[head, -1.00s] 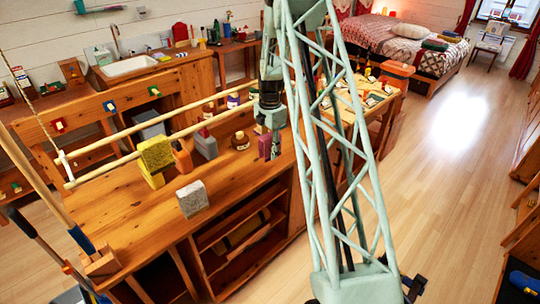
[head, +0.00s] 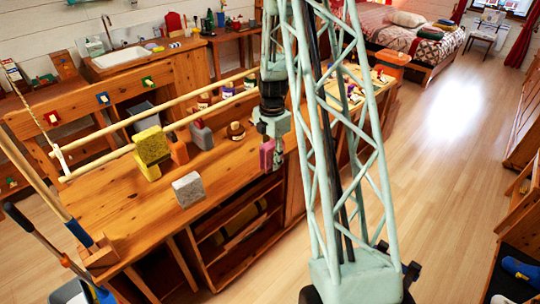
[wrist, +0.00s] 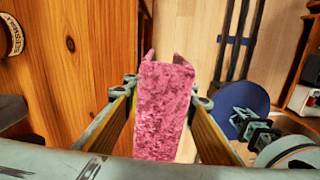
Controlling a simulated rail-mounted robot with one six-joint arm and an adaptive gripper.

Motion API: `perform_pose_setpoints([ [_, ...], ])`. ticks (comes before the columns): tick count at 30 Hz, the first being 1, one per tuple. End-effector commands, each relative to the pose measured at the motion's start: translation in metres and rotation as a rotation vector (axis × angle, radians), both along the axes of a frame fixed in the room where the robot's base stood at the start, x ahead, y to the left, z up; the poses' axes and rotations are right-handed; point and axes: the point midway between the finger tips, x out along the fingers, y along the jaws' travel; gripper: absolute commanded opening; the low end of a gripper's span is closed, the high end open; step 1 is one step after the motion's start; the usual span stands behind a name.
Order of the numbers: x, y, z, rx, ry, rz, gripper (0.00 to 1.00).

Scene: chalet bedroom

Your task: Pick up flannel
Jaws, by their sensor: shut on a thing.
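The flannel is a pink, mottled cloth block (wrist: 162,115) in the wrist view, gripped between my two fingers. It also shows in the head view as a small pink shape (head: 267,154) below my gripper (head: 273,146). In the wrist view, my gripper (wrist: 165,92) is shut on it, with one finger on each side. The flannel is held up near the front edge of the wooden counter (head: 120,215). In the wrist view, counter wood lies to its left and floor beyond it.
Open floor (head: 440,190) lies to the right.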

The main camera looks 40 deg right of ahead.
Motion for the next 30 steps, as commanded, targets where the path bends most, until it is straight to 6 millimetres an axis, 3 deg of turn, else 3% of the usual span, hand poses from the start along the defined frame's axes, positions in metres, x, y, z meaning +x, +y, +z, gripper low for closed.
perform_pose_setpoints([
  [9, -0.0137, 0.0084, 0.0015, 0.000, 0.000, 0.000, 0.14],
  [30, -0.0139, 0.0085, 0.0014, 0.000, 0.000, 0.000, 0.14],
])
